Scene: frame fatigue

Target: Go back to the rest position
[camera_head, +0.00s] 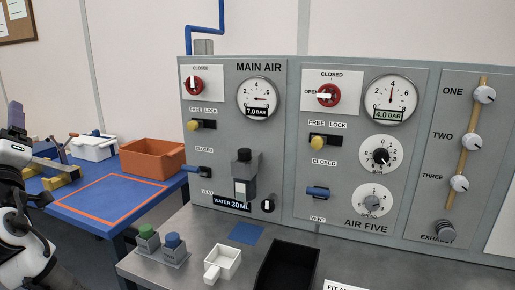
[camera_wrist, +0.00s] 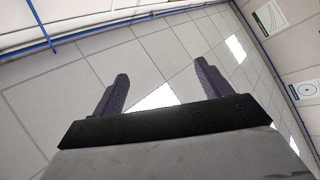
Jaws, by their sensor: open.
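My gripper (camera_wrist: 160,88) shows in the wrist view with its two dark fingers wide apart and nothing between them. Behind the fingers are ceiling tiles and bright lamps. In the head view, part of my white and black arm is at the left edge, and the upper part of it ends in a purple-grey piece (camera_head: 15,114). It stands left of the grey air panel (camera_head: 280,140), apart from it and in front of the blue table (camera_head: 100,206).
The panel carries red knobs, gauges and blue valves. An orange bin (camera_head: 153,158) and a white bin (camera_head: 93,147) stand on the blue table. A grey bench (camera_head: 190,225) below the panel holds a green-topped block (camera_head: 146,237), a blue-topped block (camera_head: 174,247), a white cup (camera_head: 222,262) and a black tray (camera_head: 287,266).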

